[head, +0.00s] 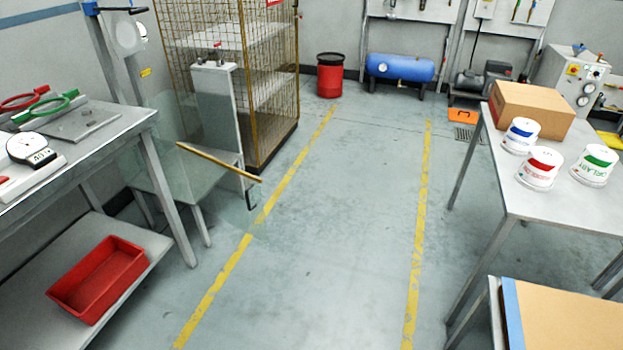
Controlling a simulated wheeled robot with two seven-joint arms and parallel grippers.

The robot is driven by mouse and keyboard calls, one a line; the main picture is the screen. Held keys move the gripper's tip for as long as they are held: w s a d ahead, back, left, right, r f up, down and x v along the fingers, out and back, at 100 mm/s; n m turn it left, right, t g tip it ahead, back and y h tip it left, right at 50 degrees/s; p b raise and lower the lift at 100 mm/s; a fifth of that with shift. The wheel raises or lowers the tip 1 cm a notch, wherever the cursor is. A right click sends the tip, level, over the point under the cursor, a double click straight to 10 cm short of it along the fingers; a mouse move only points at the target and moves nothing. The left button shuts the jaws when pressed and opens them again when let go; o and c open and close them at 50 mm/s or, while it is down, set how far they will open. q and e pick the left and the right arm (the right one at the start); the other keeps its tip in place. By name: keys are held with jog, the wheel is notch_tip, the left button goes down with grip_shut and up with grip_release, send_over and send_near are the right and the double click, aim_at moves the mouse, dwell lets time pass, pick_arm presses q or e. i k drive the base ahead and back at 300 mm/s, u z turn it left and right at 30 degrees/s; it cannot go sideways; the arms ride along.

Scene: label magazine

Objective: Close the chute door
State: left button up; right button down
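A narrow grey upright unit (216,105) stands at the left of the aisle, in front of the wire cage. A clear see-through panel (160,130) is beside it and a yellow bar (218,162) sticks out from there toward the aisle, with a small dark hook hanging near its right end. This looks like the chute door standing open, but I cannot tell its hinge for sure. Neither of my grippers is in view.
A left workbench (95,145) holds red and green clamps and a dial scale; a red bin (98,280) sits on its lower shelf. A right table (535,205) holds a cardboard box (530,108) and three white label tubs. The aisle floor between the yellow lines is clear.

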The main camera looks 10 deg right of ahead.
aim_at(209, 158)
jog(key=z, duration=0.15)
jog(key=i, duration=0.95)
jog(key=u, duration=0.6)
jog(key=i, duration=0.45)
jog(key=u, duration=0.45)
